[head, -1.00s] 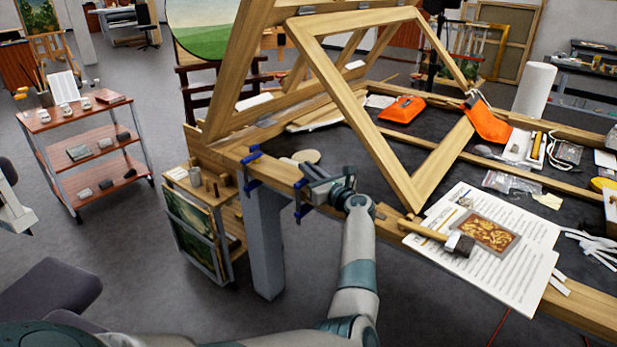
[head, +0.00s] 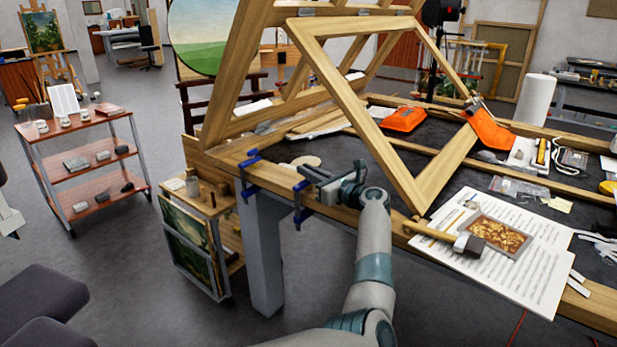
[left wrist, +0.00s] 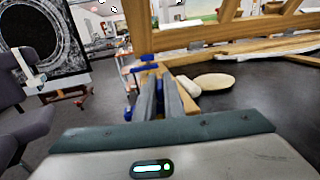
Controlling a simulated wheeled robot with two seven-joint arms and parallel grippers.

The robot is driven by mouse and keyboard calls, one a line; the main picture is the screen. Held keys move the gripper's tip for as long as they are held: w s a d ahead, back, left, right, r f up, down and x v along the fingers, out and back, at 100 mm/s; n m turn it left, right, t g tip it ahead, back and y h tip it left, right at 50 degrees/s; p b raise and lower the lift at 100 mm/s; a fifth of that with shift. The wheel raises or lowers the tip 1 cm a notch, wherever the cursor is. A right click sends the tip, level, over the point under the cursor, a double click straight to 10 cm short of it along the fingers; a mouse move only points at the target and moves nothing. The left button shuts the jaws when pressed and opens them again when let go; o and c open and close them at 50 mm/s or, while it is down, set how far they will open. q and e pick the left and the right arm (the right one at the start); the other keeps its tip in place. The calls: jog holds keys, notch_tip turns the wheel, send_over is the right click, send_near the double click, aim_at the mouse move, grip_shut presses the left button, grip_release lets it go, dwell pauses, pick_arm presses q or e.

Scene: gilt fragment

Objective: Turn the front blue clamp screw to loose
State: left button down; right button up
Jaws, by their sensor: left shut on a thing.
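Two blue clamps grip the wooden edge of the table. The front blue clamp (head: 300,205) is the nearer, right-hand one; the other blue clamp (head: 249,175) is farther left. My left gripper (head: 314,182) reaches in level over the table edge, its fingers shut at the upper part of the front clamp. The screw between the fingers is mostly hidden, and its turn cannot be read. In the left wrist view, my two grey fingers (left wrist: 160,97) point ahead, close together, with blue clamp parts at and beside their tips. My right gripper is out of view.
A tilted wooden frame (head: 445,177) stands on the table just right of my left gripper. A mallet (head: 467,243) and printed sheets (head: 505,270) lie at right. A low cabinet (head: 192,240) stands below the clamps, a shelf cart (head: 90,165) farther left.

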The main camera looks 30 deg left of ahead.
pick_arm(q)
jog(key=shift+r, duration=0.1)
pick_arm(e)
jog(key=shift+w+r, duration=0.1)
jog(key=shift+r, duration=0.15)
pick_arm(q)
jog(key=c, duration=1.9)
grip_release()
jog(key=shift+o, duration=0.2)
